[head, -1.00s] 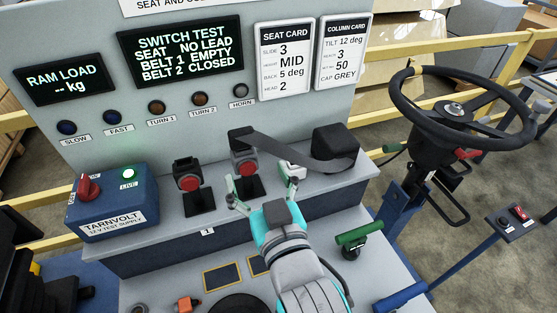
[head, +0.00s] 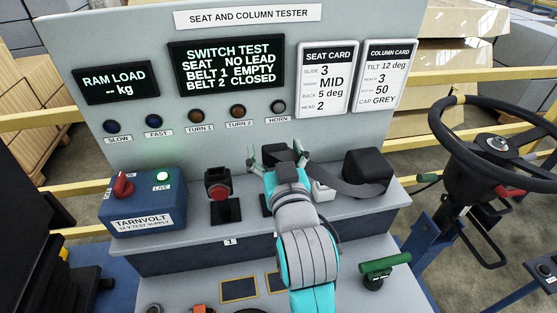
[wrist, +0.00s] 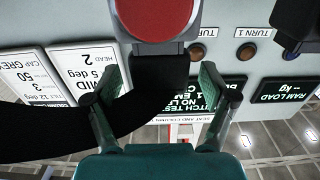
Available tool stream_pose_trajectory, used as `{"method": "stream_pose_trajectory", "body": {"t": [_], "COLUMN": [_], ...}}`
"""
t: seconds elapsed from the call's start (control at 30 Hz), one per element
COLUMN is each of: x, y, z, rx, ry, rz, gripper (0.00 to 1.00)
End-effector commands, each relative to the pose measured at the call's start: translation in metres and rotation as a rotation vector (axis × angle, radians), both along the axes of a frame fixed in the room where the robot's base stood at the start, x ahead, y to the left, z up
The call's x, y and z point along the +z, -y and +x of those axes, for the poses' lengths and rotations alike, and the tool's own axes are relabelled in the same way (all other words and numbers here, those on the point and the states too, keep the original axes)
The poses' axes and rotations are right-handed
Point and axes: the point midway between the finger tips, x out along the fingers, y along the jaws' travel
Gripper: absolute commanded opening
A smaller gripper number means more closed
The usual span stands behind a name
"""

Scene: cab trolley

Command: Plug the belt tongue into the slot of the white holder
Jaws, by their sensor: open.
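My gripper (head: 276,156) is open at the right-hand buckle, with its fingers on either side of the black belt end. The wrist view shows the buckle's red button (wrist: 157,18) and the black belt end (wrist: 158,75) between the spread fingers, with a gap at each side. The belt (head: 335,184) runs right to a black reel housing (head: 368,172). The tongue's metal is hidden, apparently in the buckle; the screen reads BELT 2 CLOSED. The small white holder (head: 322,191) stands just right of my gripper, partly behind the arm and belt. Its slot cannot be made out.
A left-hand buckle with a red button (head: 220,194) stands empty on the ledge. A blue supply box (head: 146,205) is farther left. The tester's upright panel (head: 150,85) rises close behind. A steering wheel (head: 497,143) and green-handled lever (head: 380,265) are at right.

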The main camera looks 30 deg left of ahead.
Motion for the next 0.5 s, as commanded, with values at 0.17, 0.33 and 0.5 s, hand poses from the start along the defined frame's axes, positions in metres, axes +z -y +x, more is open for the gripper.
{"method": "stream_pose_trajectory", "body": {"t": [0.17, 0.33, 0.5], "x": [0.0003, 0.0003, 0.0002], "y": [-0.0018, -0.0017, -0.0017], "z": [0.0026, 0.0025, 0.0023], "rx": [0.0, 0.0, 0.0], "ry": [0.0, 0.0, 0.0], "rz": [0.0, 0.0, 0.0], "gripper": [0.83, 0.83, 0.41]}}
